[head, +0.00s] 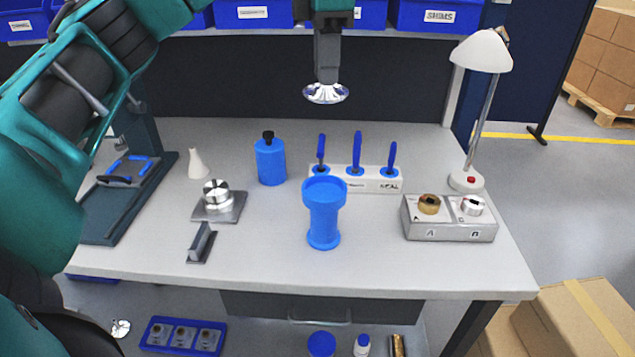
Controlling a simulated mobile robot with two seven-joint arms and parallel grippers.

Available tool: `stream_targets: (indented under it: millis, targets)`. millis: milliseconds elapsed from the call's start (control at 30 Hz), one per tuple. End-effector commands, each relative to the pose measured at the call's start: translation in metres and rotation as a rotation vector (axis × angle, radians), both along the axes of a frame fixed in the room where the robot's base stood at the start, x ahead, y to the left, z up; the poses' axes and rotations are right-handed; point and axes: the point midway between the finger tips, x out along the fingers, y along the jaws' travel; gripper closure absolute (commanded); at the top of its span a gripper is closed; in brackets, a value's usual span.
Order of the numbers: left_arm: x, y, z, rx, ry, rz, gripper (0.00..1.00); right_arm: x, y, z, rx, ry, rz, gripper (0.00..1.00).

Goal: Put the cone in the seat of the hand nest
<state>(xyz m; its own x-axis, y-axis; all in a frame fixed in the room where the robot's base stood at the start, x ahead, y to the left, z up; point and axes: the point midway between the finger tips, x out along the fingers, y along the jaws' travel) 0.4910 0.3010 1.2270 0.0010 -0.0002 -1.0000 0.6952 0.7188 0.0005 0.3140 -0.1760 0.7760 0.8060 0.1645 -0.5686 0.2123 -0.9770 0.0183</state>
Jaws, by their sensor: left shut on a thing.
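My left gripper (327,66) points down above the back of the workbench and is shut on a shiny silver round piece (326,93) with a lumpy rim, which looks like the cone. The piece hangs in the air, touching nothing below. A square metal plate with a round polished metal piece on it, perhaps the hand nest (228,212), stands left of the middle of the bench. I cannot tell its seat clearly. The held piece is behind it and to its right, well apart. My right gripper is not in view.
A tall blue cup-topped stand (323,224) is mid-bench. A blue bottle (270,163), a white cone-shaped bottle (196,164) and a rack of blue-handled tools (384,184) stand behind. A labelled metal block (450,230) and lamp (483,52) are right. The front right bench is clear.

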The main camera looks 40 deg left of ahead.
Motion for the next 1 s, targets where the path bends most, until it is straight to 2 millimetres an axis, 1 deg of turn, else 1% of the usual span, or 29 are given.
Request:
stream_targets:
  millis: [33, 67, 100, 200, 300, 400, 500, 600, 767, 833, 1000]
  targets:
    - [0.0, 0.0, -0.014, -0.001, 0.005, -0.001, 1.0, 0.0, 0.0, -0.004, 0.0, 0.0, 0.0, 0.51]
    - [-0.001, 0.0, -0.021, -0.001, 0.006, 0.0, 1.0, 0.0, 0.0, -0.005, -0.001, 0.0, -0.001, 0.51]
    - [-0.001, 0.0, -0.034, -0.001, 0.008, -0.001, 1.0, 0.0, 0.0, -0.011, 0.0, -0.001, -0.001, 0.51]
    - [-0.001, 0.0, -0.062, -0.001, 0.006, 0.0, 1.0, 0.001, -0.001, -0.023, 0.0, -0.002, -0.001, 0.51]
    - [-0.001, 0.0, -0.088, -0.002, 0.006, 0.0, 1.0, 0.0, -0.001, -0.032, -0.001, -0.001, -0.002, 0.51]
    - [-0.001, 0.001, -0.112, 0.0, 0.006, 0.001, 1.0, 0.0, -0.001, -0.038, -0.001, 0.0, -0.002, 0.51]
    - [-0.001, 0.001, -0.128, 0.001, 0.003, 0.001, 1.0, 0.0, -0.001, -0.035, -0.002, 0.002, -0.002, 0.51]
    - [-0.001, 0.001, -0.14, 0.0, 0.0, 0.002, 1.0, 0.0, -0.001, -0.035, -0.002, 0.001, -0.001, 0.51]
    - [-0.001, 0.001, -0.149, 0.001, 0.001, 0.001, 1.0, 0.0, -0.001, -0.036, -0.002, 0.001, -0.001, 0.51]
    - [-0.001, 0.001, -0.156, 0.001, 0.001, 0.001, 1.0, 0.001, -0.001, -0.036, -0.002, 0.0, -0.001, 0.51]
    - [-0.001, 0.001, -0.183, 0.0, 0.003, 0.001, 1.0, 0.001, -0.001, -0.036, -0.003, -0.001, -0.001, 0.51]
